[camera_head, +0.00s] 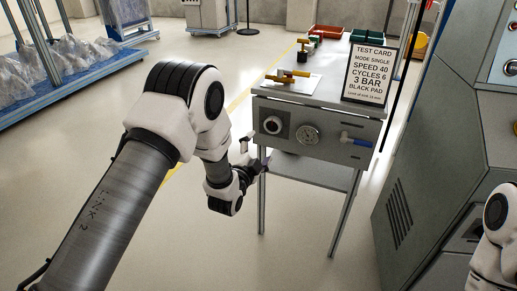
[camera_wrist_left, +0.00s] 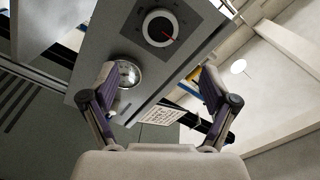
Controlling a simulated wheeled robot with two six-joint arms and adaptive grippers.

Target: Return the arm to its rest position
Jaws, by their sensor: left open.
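My left arm (camera_head: 120,190) reaches in from the left. That view shows the panel's dial (camera_wrist_left: 160,27) and gauge (camera_wrist_left: 125,74) beyond the fingers. Whether the gripper touches the stand cannot be told. Part of my right arm (camera_head: 497,235) shows at the lower right edge; its gripper is out of view.
The stand's front panel holds a black dial (camera_head: 272,125), a round gauge (camera_head: 308,134) and a blue-handled valve (camera_head: 355,139). A test card (camera_head: 368,73) stands on top. A large grey machine (camera_head: 425,165) is at the right. A blue rack (camera_head: 60,88) is at the left. Floor between is clear.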

